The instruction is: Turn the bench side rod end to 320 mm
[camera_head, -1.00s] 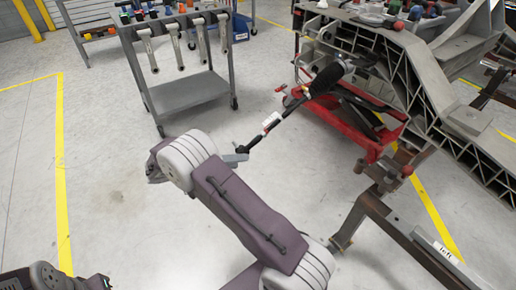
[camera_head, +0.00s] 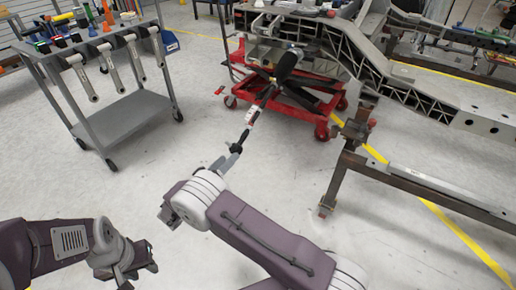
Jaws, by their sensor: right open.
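A slim dark rod (camera_head: 264,98) with a pale label runs down and left from a thick black part (camera_head: 287,64) by the chassis frame (camera_head: 400,82). Its near end (camera_head: 236,147) is at my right gripper (camera_head: 226,160). The grey fingers of that gripper are open there; whether they touch the rod end is too small to tell. I cannot tell which end is the bench side one, and no length reading is legible. My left gripper (camera_head: 138,266) is at the lower left, its dark fingers apart and empty, away from the rod.
A red wheeled jack (camera_head: 318,119) stands under the chassis. A grey tool cart (camera_head: 128,118) with hanging tools is at upper left. A brown steel stand (camera_head: 420,190) reaches across the right. The floor between the cart and my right arm is clear.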

